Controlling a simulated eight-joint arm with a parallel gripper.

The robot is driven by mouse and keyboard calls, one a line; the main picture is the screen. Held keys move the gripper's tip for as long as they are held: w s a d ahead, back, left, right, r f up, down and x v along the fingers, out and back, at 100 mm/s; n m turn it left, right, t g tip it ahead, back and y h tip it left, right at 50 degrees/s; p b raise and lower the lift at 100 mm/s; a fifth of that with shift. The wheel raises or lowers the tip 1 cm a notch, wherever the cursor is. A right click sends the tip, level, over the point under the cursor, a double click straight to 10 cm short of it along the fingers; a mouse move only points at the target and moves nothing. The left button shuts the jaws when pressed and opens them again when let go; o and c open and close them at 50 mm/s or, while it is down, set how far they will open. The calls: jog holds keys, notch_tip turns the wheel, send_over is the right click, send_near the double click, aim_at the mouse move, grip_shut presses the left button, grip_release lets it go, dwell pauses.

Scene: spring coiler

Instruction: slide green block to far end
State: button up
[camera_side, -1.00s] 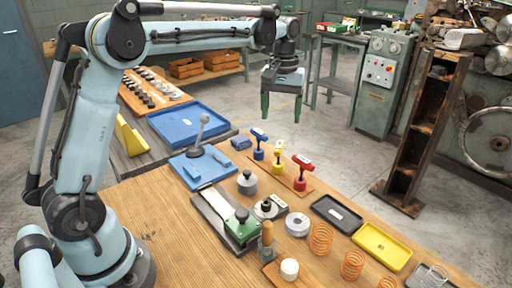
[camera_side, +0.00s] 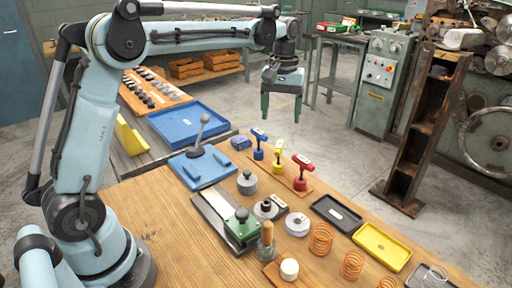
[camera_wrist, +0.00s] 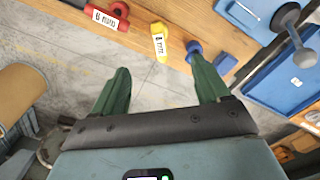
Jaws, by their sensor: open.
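The green block does not show in the wrist view.
Blue (camera_side: 259,140), yellow (camera_side: 278,155) and red (camera_side: 301,172) tagged handles stand on a wooden strip behind the slide. A blue base with an upright lever (camera_side: 200,140) is at the back left. A wooden-handled tool (camera_side: 267,240) stands close to the block.

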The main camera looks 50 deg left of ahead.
jog(key=shift+s+d, duration=0.1)
jog(key=shift+c, duration=1.4)
jog(key=shift+n, duration=0.3)
jog(key=s+d+r, duration=0.1)
jog(key=s+d, duration=0.1)
jog(key=s, duration=0.1)
jog(key=s+d+r, duration=0.1)
jog(key=s+d, duration=0.1)
jog(key=s, duration=0.1)
jog(key=s+d, duration=0.3)
jog(key=shift+r, duration=0.4)
jog(key=shift+c, duration=0.2)
jog(key=n, duration=0.1)
send_over(242, 212)
notch_tip(242, 212, down, 2)
jog(key=shift+f, duration=5.8)
grip_shut()
